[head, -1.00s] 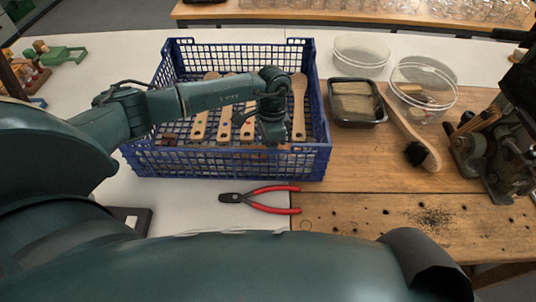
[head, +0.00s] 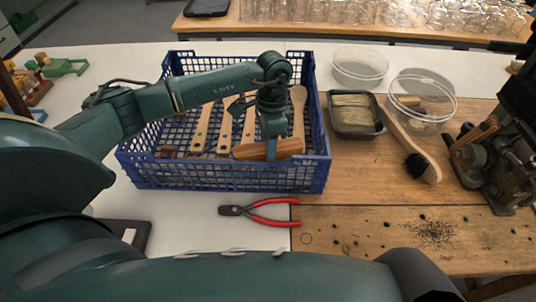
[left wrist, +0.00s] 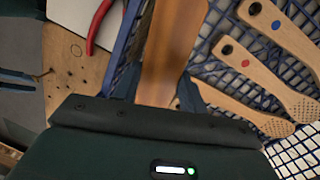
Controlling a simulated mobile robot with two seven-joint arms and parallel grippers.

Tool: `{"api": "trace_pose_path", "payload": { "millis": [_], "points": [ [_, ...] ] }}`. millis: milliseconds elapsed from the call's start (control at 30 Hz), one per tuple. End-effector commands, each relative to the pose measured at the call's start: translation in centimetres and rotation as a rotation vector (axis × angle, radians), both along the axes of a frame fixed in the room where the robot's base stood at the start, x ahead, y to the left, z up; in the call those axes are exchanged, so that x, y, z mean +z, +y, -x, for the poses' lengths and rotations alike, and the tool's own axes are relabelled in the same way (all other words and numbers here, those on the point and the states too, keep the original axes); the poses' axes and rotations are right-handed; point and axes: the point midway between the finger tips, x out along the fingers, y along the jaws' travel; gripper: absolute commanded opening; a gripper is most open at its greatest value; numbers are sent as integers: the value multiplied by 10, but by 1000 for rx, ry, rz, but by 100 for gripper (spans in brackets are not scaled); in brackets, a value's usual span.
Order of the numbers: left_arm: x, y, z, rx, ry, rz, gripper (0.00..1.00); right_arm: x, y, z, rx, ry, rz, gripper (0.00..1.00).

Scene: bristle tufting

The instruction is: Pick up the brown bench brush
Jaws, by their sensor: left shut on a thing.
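The brown bench brush (head: 246,152) shows in the head view as a brown wooden bar at the front of the blue crate (head: 150,176), level with its front rim. My left gripper (head: 270,150) reaches down over the crate and is shut on it. In the left wrist view the brown wood (left wrist: 172,45) runs up the picture between the fingers. Its bristles are hidden, and I cannot tell whether it is clear of the crate. My right gripper is not in view.
Several pale wooden brushes (head: 203,127) with coloured dots lie in the crate. Red-handled pliers (head: 272,211) lie in front. At right are a black tray (head: 332,122), clear round tubs (head: 360,68), a black-bristled brush (head: 418,150) and a dark machine (head: 478,155).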

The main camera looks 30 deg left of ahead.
Motion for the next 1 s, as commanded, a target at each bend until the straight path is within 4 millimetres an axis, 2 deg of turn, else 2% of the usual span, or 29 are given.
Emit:
{"api": "trace_pose_path", "payload": {
  "millis": [33,300,500,700,1000],
  "points": [
    [12,0,-1,-2,-5,1,14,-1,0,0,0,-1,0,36],
    [67,-1,0,-2,-1,3,14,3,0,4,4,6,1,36],
    [98,-1,0,-2,-1,3,14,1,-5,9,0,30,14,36],
    [113,-1,0,-2,-1,1,14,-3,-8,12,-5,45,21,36],
    [116,0,0,-1,-1,1,14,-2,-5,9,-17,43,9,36]
  ]
}}
